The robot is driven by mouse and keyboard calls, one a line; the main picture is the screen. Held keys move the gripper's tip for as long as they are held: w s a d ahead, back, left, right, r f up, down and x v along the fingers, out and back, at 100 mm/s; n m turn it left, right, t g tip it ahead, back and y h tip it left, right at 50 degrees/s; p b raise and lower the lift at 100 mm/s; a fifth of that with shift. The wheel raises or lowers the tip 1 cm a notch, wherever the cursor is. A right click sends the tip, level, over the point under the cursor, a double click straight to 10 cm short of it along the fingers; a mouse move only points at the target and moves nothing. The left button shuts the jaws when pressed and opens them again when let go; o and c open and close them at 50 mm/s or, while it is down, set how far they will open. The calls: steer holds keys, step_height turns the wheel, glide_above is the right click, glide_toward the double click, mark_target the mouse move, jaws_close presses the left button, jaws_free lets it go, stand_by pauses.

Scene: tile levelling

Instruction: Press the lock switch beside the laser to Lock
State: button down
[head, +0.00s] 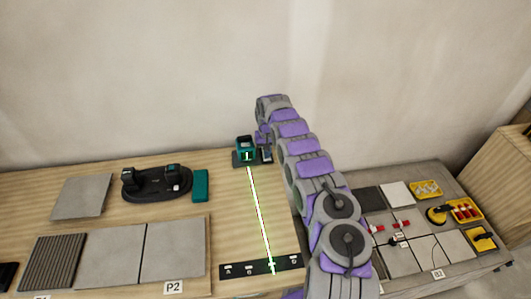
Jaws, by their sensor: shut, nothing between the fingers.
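The laser (245,149), a teal and black box, stands on a dark base at the back of the wooden table. It casts a bright green line forward along the table. A small dark block, which looks like the lock switch (267,155), is just right of the laser. My gripper (264,142) is shut and empty, pointing down close above or at this block. The view is too small to tell whether it touches, or which way the switch is set.
A dark strip with letter marks (238,271) lies at the table's front. A black tool tray (157,183), a teal block (200,186) and grey tiles (175,251) are to the left. A lower bench (470,262) with tiles and yellow trays is to the right.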

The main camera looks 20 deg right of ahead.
step_height(320, 180, up, 7)
steer(key=p, duration=0.3)
stand_by(0.5)
